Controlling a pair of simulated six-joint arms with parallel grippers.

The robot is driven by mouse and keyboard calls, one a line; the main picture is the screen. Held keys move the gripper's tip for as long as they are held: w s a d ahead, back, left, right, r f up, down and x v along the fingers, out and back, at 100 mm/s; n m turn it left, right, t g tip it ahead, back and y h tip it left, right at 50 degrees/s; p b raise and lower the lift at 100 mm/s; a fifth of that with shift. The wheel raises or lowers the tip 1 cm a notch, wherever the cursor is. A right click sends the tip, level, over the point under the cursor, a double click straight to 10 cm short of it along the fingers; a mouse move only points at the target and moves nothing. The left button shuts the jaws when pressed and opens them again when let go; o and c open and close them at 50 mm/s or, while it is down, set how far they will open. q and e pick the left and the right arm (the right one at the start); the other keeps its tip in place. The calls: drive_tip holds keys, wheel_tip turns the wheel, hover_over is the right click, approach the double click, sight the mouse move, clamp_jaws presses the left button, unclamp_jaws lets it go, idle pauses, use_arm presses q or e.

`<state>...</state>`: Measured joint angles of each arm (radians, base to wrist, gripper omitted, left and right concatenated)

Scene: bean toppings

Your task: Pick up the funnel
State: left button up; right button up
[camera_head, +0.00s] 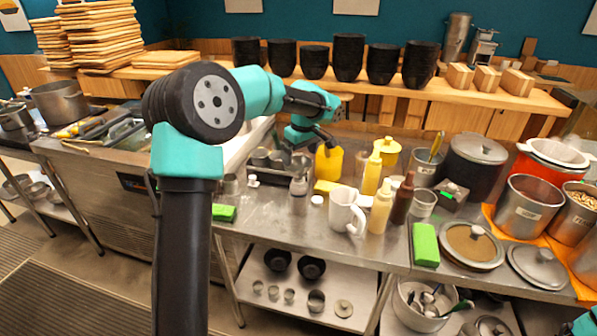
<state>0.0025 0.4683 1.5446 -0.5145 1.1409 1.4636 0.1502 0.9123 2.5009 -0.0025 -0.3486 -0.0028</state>
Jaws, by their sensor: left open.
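My left gripper (326,141) is open over the back of the steel counter (275,222), just above a yellow container (328,166). The gripper is small and partly hidden by my own arm, and I cannot tell whether it touches the container. A second yellow piece with a narrow knob on top (387,149) stands to the right and looks like an upturned funnel, but I cannot be sure. A sliver of my right arm shows at the bottom right corner; its gripper is out of view.
A white mug (346,211), a cream bottle (381,207) and a brown bottle (403,198) stand in front. A green sponge (425,244) and several pots and lids fill the right. Black bowls (348,58) line the back shelf. The counter's front left is mostly clear.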

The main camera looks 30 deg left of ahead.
sight(299, 174)
use_arm(q)
drive_tip(key=shift+f, duration=0.4)
drive_tip(key=shift+w+a+f, duration=0.1)
drive_tip(key=shift+a+f, duration=0.1)
drive_tip(key=shift+f, duration=1.25)
drive_tip(key=shift+w+a+f, duration=0.1)
drive_tip(key=shift+a+f, duration=0.05)
drive_tip(key=shift+f, duration=1.25)
drive_tip(key=shift+c, duration=0.4)
drive_tip(key=shift+c, duration=1.3)
